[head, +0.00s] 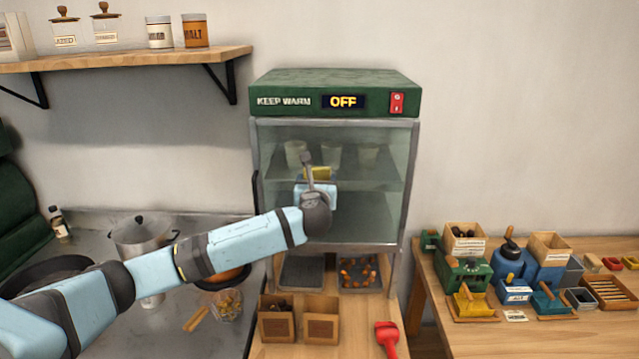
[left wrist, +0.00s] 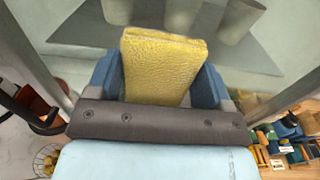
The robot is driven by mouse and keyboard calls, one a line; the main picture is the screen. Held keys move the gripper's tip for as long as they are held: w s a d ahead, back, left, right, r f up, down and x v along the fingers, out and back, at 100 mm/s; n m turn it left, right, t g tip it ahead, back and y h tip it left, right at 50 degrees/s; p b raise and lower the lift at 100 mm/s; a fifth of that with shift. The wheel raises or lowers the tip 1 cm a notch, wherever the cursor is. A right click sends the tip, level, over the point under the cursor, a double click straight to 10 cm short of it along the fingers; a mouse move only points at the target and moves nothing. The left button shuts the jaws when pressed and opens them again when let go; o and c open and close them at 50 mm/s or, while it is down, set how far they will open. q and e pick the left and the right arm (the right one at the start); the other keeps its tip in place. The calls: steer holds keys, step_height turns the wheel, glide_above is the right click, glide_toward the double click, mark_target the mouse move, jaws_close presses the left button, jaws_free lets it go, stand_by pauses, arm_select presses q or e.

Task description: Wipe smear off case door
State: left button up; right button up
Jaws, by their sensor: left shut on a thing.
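The warming case (head: 335,90) has a green top with a display reading OFF. Its glass door (head: 385,215) is upright and looks closed, with pale cups showing behind it. My left gripper (head: 318,180) is in front of the middle of the door, shut on a yellow sponge (head: 320,172). In the left wrist view the sponge (left wrist: 160,65) sits between the blue fingers, with the glass behind it. I cannot tell whether it touches the glass. I cannot make out a smear; my gripper and sponge hide part of the door. My right gripper is not in view.
Below the case stand two wooden boxes (head: 321,327) and a tray of chestnuts (head: 358,273). A red scoop (head: 387,340) lies at the front. A pot (head: 141,237) stands on the left counter. The right table (head: 480,335) is crowded. A shelf (head: 125,60) hangs upper left.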

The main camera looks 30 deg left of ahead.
arm_select(q)
steer(key=shift+s, duration=0.1)
steer(key=shift+v, duration=2.9)
steer(key=shift+v, duration=1.5)
